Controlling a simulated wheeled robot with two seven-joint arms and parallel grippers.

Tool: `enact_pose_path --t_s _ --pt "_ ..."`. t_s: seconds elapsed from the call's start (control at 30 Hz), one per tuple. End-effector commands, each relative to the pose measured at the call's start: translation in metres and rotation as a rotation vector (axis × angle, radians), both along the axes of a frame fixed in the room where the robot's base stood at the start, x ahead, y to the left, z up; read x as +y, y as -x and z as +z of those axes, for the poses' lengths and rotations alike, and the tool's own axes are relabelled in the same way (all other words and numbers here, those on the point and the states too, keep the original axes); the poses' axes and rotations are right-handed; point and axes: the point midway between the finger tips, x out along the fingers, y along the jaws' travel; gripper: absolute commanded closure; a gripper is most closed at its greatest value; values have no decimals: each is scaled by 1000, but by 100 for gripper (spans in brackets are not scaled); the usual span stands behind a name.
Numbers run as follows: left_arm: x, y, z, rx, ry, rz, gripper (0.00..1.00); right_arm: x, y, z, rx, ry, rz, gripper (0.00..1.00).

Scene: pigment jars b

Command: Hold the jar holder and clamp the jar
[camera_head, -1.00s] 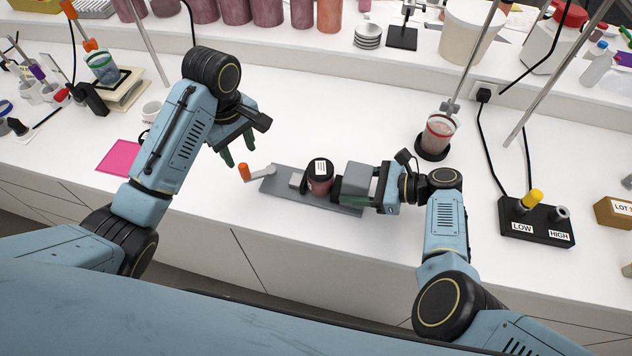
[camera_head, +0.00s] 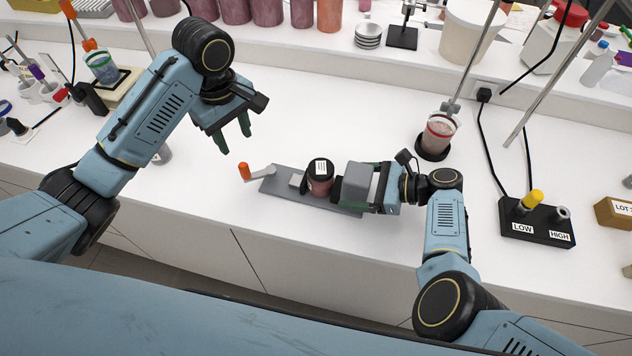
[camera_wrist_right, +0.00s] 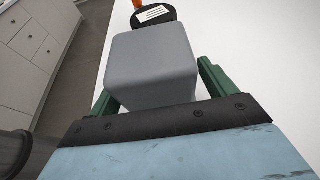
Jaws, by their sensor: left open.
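The jar holder (camera_head: 275,188) is a grey plate lying on the white counter, with a large grey block at its right end and a small block near its left. A crank with an orange handle (camera_head: 244,171) sticks out at its left end. The dark red jar (camera_head: 320,187) with a black, labelled lid stands upright between the blocks. My right gripper (camera_head: 372,188) is shut on the holder's large grey block; the right wrist view shows a green finger on each side of this block (camera_wrist_right: 152,65). My left gripper (camera_head: 233,138) is open and empty, above the counter behind the crank.
A beaker of reddish liquid (camera_head: 438,135) stands in a clamp stand behind my right arm. A black LOW/HIGH box (camera_head: 537,222) with cables is at the right. Several jars line the back shelf. The counter between the holder and the shelf is clear.

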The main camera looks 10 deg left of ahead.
Motion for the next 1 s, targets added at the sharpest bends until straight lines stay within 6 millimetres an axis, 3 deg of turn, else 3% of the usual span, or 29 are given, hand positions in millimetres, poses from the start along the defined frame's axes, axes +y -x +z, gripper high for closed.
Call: enact_pose_path --t_s 0.37,0.8,1.0 --pt "0 0 0 0 0 0 57 -6 1 3 1 -3 1 16" --pt "0 0 0 0 0 0 57 -86 8 32 0 -1 -1 16" --pt "0 0 0 0 0 0 57 -107 10 41 0 -2 1 16"
